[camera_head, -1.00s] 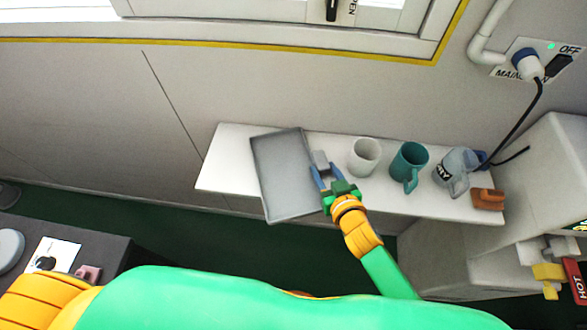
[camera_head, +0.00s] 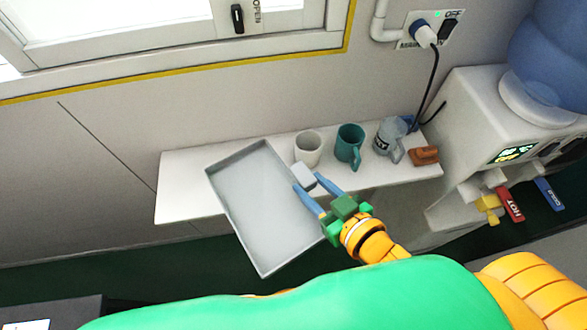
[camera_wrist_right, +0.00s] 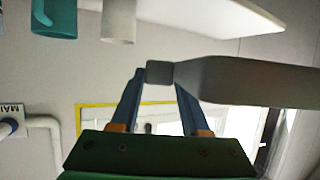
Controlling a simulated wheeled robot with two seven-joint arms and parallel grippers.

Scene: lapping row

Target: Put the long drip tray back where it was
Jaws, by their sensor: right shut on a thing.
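The long drip tray (camera_head: 262,215) is a grey, shallow, rectangular tray with a raised rim. In the head view it lies at a slant across the left part of the white shelf, its near end sticking out past the shelf's front edge. My right gripper (camera_head: 318,187) is at the tray's right side, shut on a small light-grey tab there. The right wrist view shows the blue fingers on either side of the grey tab (camera_wrist_right: 160,73), with the tray (camera_wrist_right: 260,82) reaching to the right. Whether the tray touches the shelf is unclear. My left gripper is not in view.
The white shelf (camera_head: 180,190) also holds a white cup (camera_head: 308,150), a teal mug (camera_head: 349,145), a grey-blue mug (camera_head: 389,142) and a brown block (camera_head: 425,156). A water dispenser (camera_head: 470,120) stands at the right. A black cord (camera_head: 433,85) hangs from the wall socket.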

